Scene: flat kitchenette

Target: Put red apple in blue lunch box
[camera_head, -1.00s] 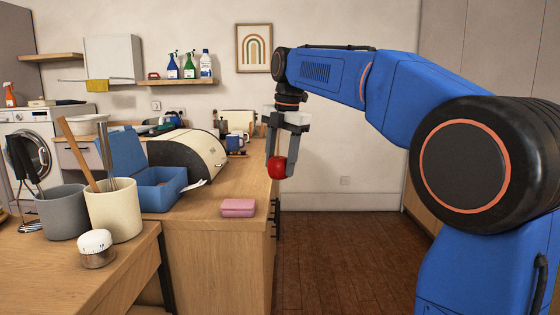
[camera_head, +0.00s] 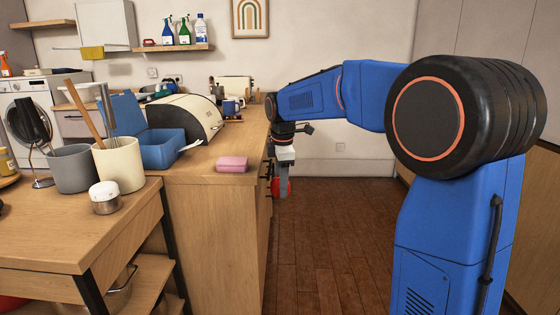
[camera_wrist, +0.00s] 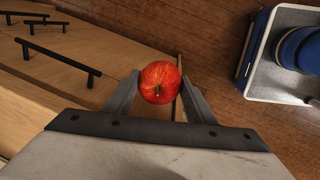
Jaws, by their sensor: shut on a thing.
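My gripper (camera_wrist: 160,92) is shut on the red apple (camera_wrist: 160,78), which sits between its two fingers in the wrist view. In the head view the apple (camera_head: 281,187) shows partly behind my gripper (camera_head: 281,188), to the right of the counter's side and below the counter top's level. The blue lunch box (camera_head: 163,150) stands on the counter to the left with its lid (camera_head: 124,113) raised. Its inside is mostly hidden from this angle. The apple is well apart from it.
A pink sponge (camera_head: 232,164) lies near the counter's front edge. A bread box (camera_head: 188,118) stands behind the lunch box. A cream utensil crock (camera_head: 119,165), grey crock (camera_head: 72,168) and timer (camera_head: 104,197) stand in front. Drawer handles (camera_wrist: 58,61) jut out near my gripper.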

